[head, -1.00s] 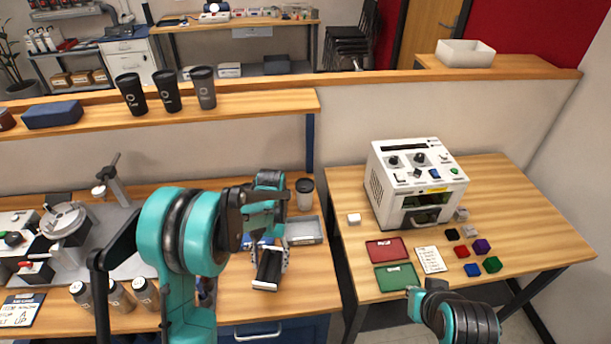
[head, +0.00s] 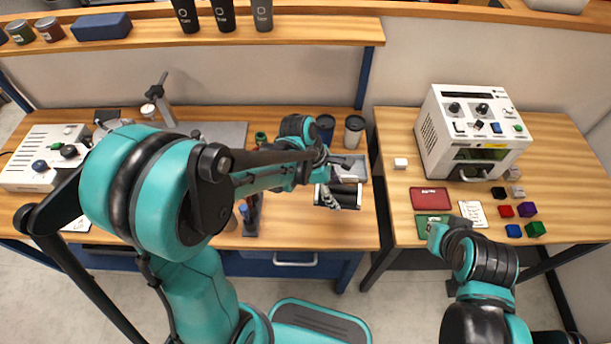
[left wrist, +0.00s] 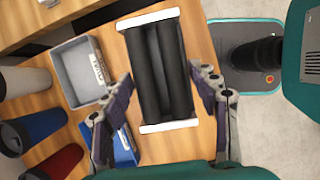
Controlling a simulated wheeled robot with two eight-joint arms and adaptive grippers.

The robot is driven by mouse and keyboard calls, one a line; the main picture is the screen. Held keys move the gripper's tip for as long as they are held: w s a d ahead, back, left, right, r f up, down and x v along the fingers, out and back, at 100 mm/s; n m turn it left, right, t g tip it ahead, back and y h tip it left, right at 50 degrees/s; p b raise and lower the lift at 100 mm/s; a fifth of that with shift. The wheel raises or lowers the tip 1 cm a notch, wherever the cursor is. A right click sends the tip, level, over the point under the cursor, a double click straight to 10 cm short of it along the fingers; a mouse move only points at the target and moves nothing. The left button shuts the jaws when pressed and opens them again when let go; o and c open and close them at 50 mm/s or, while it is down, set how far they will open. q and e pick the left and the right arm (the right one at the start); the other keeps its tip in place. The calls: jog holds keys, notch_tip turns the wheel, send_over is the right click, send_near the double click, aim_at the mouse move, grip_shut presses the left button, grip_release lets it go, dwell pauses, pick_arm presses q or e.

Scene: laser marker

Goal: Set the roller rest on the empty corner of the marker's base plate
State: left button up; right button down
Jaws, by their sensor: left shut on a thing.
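The roller rest (head: 340,196), two dark rollers between pale end plates, is in my left gripper (head: 333,187) in front of the grey tray.
A grey tray (head: 361,168), a dark cup (head: 325,127) and a pale cup (head: 354,130) stand behind the roller rest. A white control box (head: 42,157) is at the far left. A white machine (head: 475,130) and several coloured blocks are on the right table.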

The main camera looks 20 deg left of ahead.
pick_arm(q)
jog(key=shift+d+r+n, duration=0.1)
jog(key=shift+r+n, duration=0.1)
jog(key=shift+n, duration=0.1)
jog(key=shift+f, duration=0.1)
jog(key=b, duration=0.4)
send_over(302, 202)
jog(key=a, duration=0.1)
jog(key=shift+n, duration=0.3)
jog(key=f, duration=0.6)
jog(key=shift+s+a+f, duration=0.15)
jog(key=shift+s+f, duration=0.15)
jog(key=shift+f, duration=0.05)
jog(key=shift+f+b, duration=0.9)
jog(key=shift+f, duration=1.1)
jog(key=shift+f, duration=0.2)
jog(key=o, duration=1.7)
jog(key=shift+r, duration=0.1)
